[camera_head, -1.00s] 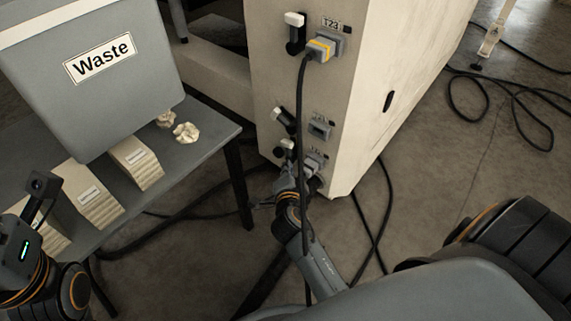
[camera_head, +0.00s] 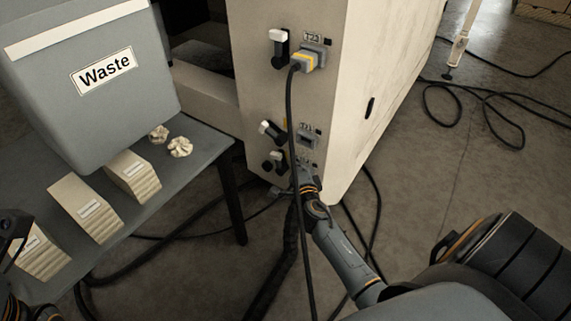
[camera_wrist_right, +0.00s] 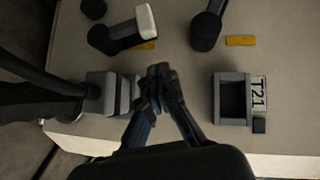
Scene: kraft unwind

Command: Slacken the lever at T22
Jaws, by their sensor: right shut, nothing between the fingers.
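The cabinet side (camera_head: 345,110) carries three rows of levers and sockets. The lowest lever (camera_head: 276,158), white-tipped, also shows in the right wrist view (camera_wrist_right: 130,31). A grey plug (camera_wrist_right: 106,94) with a black cable sits in its row; that row's label is not readable, so I cannot confirm T22. The middle lever (camera_head: 270,130) is beside an empty socket (camera_wrist_right: 232,99) labelled T21 (camera_wrist_right: 259,95). My right gripper (camera_wrist_right: 160,80) is shut and empty, between the plug and the T21 socket and below the levers in the wrist view.
The T23 row has a white-tipped lever (camera_head: 279,46) and a yellow-banded plug (camera_head: 307,61); its black cable (camera_head: 293,150) hangs past the lower rows. A table (camera_head: 205,145) with a Waste bin (camera_head: 90,90) stands left. More cables lie on the floor.

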